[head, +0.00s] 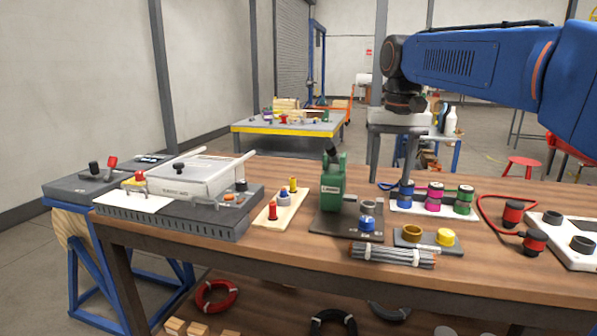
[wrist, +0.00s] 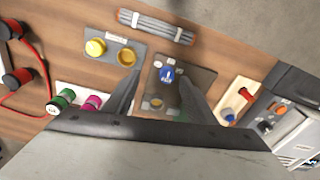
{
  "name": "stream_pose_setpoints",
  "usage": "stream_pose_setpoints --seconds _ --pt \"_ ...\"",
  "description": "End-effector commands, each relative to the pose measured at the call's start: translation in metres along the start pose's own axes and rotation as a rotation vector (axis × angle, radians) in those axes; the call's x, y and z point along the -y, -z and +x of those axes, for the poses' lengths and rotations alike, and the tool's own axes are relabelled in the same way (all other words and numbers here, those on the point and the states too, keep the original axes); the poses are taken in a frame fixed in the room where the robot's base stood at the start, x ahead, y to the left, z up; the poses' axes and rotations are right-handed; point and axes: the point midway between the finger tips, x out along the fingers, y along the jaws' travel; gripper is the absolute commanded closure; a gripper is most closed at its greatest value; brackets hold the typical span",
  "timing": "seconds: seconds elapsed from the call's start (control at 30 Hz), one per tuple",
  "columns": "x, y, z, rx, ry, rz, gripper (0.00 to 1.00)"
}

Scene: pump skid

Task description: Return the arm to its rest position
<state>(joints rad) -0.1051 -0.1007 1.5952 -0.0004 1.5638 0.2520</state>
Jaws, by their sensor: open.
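My blue arm (head: 460,62) reaches in from the right in the head view, its wrist above the back of the wooden bench (head: 300,170). My gripper (head: 409,172) points down there, near the blue, magenta and green capped cylinders on a white plate. In the head view it overlaps that row, so its exact height is unclear. In the wrist view my gripper (wrist: 160,95) shows two dark fingers spread apart with nothing held between them. Beyond them lies a dark plate (wrist: 190,75) with a blue knob (wrist: 167,74).
A green pump (head: 333,185) stands mid-bench. A grey unit (head: 200,180) is at left, red-capped connectors (head: 512,213) at right. A rod bundle (head: 392,254) and a yellow-capped plate (head: 445,237) lie in front. Open air surrounds the arm above the bench.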

Motion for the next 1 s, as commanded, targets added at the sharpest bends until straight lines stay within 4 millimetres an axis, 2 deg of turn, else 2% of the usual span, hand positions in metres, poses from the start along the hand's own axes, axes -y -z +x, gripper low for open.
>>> stream_pose_setpoints --seconds 0.03,0.27,0.47,0.8,1.0 --pt "-0.007 -0.016 0.005 -0.014 0.003 -0.006 0.49" --pt "-0.031 -0.075 0.035 -0.084 0.015 -0.037 0.49" --pt "-0.05 -0.127 0.071 -0.145 0.021 -0.065 0.49" --pt "-0.078 -0.215 0.148 -0.25 0.022 -0.112 0.49" --pt "-0.089 -0.256 0.194 -0.302 0.019 -0.137 0.49"
